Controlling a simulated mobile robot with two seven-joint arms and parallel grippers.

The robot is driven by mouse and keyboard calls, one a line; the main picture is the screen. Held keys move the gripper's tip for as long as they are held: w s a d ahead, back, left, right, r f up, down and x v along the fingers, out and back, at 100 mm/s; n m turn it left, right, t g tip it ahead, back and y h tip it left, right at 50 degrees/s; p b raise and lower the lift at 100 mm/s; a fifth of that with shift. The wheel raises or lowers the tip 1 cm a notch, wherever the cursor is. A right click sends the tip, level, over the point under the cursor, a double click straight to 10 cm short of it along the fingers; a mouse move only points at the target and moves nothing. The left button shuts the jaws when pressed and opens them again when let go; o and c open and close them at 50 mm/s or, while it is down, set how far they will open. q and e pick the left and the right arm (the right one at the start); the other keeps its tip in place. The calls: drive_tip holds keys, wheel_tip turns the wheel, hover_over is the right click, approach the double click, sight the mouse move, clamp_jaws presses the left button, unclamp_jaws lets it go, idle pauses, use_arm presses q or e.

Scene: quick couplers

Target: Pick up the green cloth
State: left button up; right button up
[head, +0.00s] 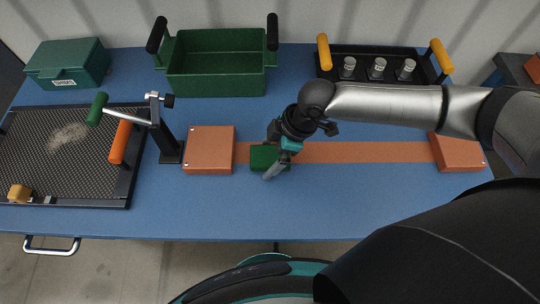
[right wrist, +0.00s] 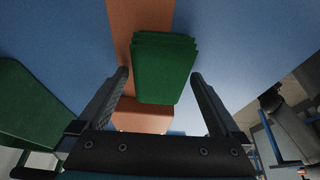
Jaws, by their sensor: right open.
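The green cloth (head: 262,160) lies folded in a small stack on the blue table, on the orange-brown strip, just right of the left orange block. In the right wrist view the cloth (right wrist: 163,68) shows between and ahead of the two fingers. My right gripper (head: 271,164) is over the cloth and partly hides it in the head view. Its fingers (right wrist: 160,75) are open, one on each side of the cloth, with a gap to each side. I cannot tell the exact height above it. My left gripper is not in view.
Orange blocks (head: 208,150) and (head: 457,152) sit at the strip's ends. A lever stand (head: 168,135) and mesh tray (head: 75,160) are at left. A green crate (head: 217,75), green box (head: 68,62) and black bottle carrier (head: 350,78) stand behind. The front table is clear.

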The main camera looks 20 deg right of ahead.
sight(270, 154)
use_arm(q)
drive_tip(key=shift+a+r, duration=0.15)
use_arm(e)
drive_tip(key=shift+f, duration=0.2)
drive_tip(key=shift+c, duration=0.2)
drive_tip(key=c, duration=0.9)
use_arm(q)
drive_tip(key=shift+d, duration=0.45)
use_arm(e)
drive_tip(key=c, duration=0.4)
drive_tip(key=shift+r, duration=0.55)
use_arm(q)
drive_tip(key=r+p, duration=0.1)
drive_tip(key=p, duration=0.1)
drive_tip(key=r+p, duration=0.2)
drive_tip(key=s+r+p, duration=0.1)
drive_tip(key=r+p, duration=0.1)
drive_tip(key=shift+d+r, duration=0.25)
use_arm(e)
wheel_tip(270, 154, up, 19)
drive_tip(key=shift+r, duration=0.2)
